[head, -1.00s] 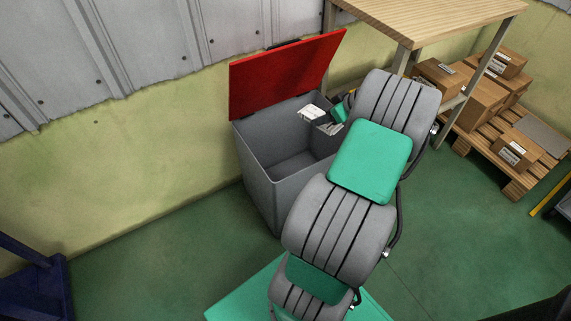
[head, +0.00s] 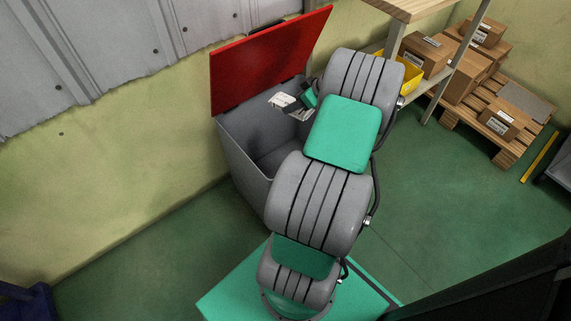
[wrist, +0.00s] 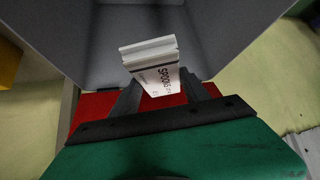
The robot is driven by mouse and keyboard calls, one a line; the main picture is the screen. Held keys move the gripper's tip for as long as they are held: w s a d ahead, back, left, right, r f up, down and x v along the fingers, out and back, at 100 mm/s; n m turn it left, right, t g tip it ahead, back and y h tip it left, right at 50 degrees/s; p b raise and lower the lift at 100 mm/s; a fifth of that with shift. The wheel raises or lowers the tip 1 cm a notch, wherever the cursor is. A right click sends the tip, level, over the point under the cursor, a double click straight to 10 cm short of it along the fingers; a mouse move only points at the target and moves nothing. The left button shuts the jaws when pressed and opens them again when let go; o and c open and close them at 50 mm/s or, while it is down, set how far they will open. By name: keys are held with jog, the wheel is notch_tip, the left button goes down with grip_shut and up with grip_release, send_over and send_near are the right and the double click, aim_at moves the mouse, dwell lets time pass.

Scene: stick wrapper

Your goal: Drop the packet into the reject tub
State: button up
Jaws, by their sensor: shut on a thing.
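The reject tub is a grey bin (head: 243,160) with its red lid (head: 270,60) raised at the back. A white packet (head: 281,99) with dark print is held above the tub's opening, near its back right side. My gripper (head: 291,105) is shut on it. In the wrist view, my gripper (wrist: 160,84) has a dark finger on each side of the packet (wrist: 153,68), with the grey tub interior (wrist: 225,35) beyond it. The packet looks clear of the tub walls. My arm hides the tub's right side.
A wooden-topped table (head: 415,8) with a yellow bin (head: 410,76) on its lower shelf stands right of the tub. Cardboard boxes (head: 462,75) sit on a pallet at the far right. Green floor (head: 150,255) is clear at the left front.

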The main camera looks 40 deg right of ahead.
jog(key=shift+f, duration=0.1)
jog(key=o, duration=1.4)
jog(key=shift+o, duration=0.2)
jog(key=shift+s, duration=0.1)
jog(key=p+v, duration=0.2)
jog(key=v, duration=0.5)
jog(key=shift+s+r, duration=0.25)
jog(key=shift+p, duration=0.3)
